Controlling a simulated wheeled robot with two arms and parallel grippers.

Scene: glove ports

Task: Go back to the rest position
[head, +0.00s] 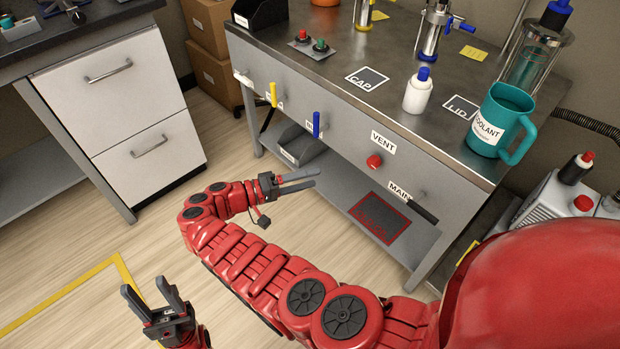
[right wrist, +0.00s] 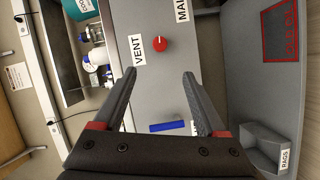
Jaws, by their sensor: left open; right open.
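My left gripper (head: 143,284) is at the lower left of the head view, above the wooden floor, with its fingers apart and nothing between them. My right gripper (head: 316,178) is in front of the workbench (head: 350,108), near its open lower shelf, with its fingers apart and empty. In the right wrist view, the fingers of the right gripper (right wrist: 159,74) are spread and point toward the bench front. The red VENT knob (right wrist: 160,44) shows beyond the fingertips, and a blue handle (right wrist: 168,127) shows between the fingers. I see no contact with either.
The bench front carries a yellow handle (head: 273,94), a blue handle (head: 316,124) and a black MAIN handle (head: 424,212). On top stand a teal mug (head: 497,122) and a white bottle (head: 418,93). A drawer cabinet (head: 120,95) is at left. Open floor lies between.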

